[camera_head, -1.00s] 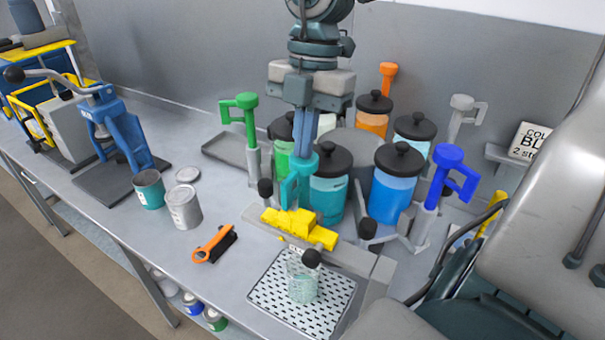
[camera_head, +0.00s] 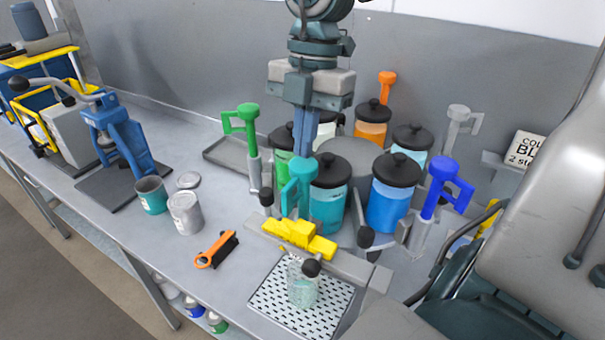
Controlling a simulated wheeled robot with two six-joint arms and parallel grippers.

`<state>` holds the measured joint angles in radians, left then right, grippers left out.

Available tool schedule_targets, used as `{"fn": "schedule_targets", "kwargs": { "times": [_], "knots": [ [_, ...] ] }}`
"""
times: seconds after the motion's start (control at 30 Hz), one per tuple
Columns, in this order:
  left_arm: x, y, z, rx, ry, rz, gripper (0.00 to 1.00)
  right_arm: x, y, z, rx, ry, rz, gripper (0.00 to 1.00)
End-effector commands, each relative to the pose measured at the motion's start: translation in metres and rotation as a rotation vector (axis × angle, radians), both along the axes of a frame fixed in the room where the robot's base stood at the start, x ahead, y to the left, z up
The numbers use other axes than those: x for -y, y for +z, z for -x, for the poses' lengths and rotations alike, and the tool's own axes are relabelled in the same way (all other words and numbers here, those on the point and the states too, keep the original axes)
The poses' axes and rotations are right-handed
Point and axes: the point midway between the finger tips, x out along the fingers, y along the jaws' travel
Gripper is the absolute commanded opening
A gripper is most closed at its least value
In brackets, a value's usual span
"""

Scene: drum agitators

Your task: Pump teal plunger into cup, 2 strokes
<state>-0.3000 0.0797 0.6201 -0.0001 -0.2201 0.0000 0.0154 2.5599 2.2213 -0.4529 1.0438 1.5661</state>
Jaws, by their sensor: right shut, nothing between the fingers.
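The teal plunger (camera_head: 301,176) stands in the middle, with a side handle, in front of the teal jar (camera_head: 327,205). My right gripper (camera_head: 303,150) points straight down from the top of the view. It is shut and empty, with its fingertips at or just above the plunger's top; I cannot tell whether they touch. The clear cup (camera_head: 302,292) stands on the perforated tray, below the yellow spout block (camera_head: 299,238). Pale teal liquid shows in the cup, and a black knob hides part of its rim. My left gripper is not in view.
Green (camera_head: 241,120), blue (camera_head: 443,180), orange (camera_head: 387,82) and grey (camera_head: 459,117) plungers stand around black-lidded jars.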

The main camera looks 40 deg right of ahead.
Motion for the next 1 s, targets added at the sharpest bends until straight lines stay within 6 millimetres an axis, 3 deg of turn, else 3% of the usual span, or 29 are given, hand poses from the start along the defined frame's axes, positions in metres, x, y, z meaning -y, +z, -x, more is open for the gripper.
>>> {"fn": "schedule_targets", "kwargs": {
  "times": [0.6, 1.0],
  "knots": [
    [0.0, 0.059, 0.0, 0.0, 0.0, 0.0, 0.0, 0.0, 0.059, 0.0, 0.0, 0.0, 0.0, 0.0],
    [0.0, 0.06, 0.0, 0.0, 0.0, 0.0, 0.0, 0.0, 0.06, 0.0, 0.0, 0.0, 0.0, 0.0]
  ]
}}
